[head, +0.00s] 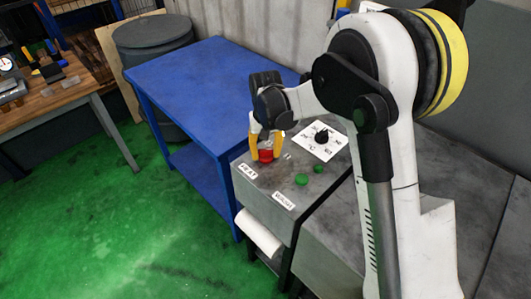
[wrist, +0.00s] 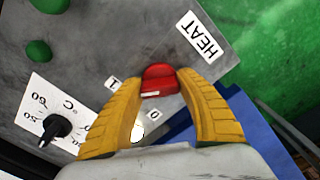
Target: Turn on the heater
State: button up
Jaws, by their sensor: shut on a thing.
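The heater's red switch knob (wrist: 158,80) sits on the grey panel by a white HEAT label (wrist: 201,38), with small 1 and 0 marks beside it. My gripper (wrist: 160,88) has its two yellow fingers closed on either side of the red knob. In the head view the knob (head: 265,155) shows between the fingertips of my gripper (head: 266,150) on top of the grey control box (head: 272,185). The white line on the knob is partly visible in the wrist view. Which mark it points at I cannot tell.
A dial with a temperature scale (head: 321,137) and two green buttons (head: 302,179) are on the same panel. A blue table (head: 205,75) stands beside the box. A wooden workbench (head: 60,90) is at the far left, with open green floor between.

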aim_at(266, 149)
dwell(0.4)
jog(key=o, duration=1.2)
notch_tip(266, 149, up, 12)
